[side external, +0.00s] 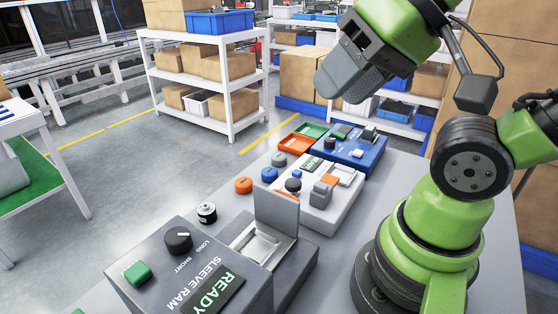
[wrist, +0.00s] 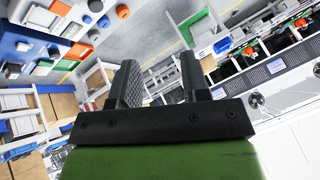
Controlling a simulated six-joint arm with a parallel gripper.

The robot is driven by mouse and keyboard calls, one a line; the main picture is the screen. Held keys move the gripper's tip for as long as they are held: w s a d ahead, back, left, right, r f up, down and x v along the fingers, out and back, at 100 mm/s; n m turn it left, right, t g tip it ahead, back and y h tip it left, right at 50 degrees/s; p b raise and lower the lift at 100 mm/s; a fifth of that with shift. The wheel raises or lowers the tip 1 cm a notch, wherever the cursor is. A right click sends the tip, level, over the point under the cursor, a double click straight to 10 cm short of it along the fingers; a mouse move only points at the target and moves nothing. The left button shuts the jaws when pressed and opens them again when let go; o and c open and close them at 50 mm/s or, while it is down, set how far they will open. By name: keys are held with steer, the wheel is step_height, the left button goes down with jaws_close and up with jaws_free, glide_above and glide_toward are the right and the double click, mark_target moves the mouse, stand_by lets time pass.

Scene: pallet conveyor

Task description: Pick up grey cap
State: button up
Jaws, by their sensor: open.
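The grey cap (side external: 278,160) is a small round piece on the grey table, at the far end of a loose row with a blue cap (side external: 269,174) and an orange cap (side external: 243,185). In the wrist view the orange cap (wrist: 123,11) and blue cap (wrist: 103,22) show at the upper left, with a small greyish piece beside them that looks like the grey cap (wrist: 93,35). My gripper (side external: 338,88) is raised above the table's far side, up and right of the caps and well apart from them. In the wrist view its fingers (wrist: 158,78) are apart with nothing between them.
A grey SLEEVE RAM box (side external: 180,262) with a raised lid (side external: 277,212) stands at the front. A white device (side external: 338,205), a blue device (side external: 355,158) and an orange tray (side external: 295,145) stand near the caps. Shelves (side external: 205,90) are beyond the table.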

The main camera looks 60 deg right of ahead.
stand_by(0.4)
steer(key=o, duration=0.6)
steer(key=shift+w, duration=0.1)
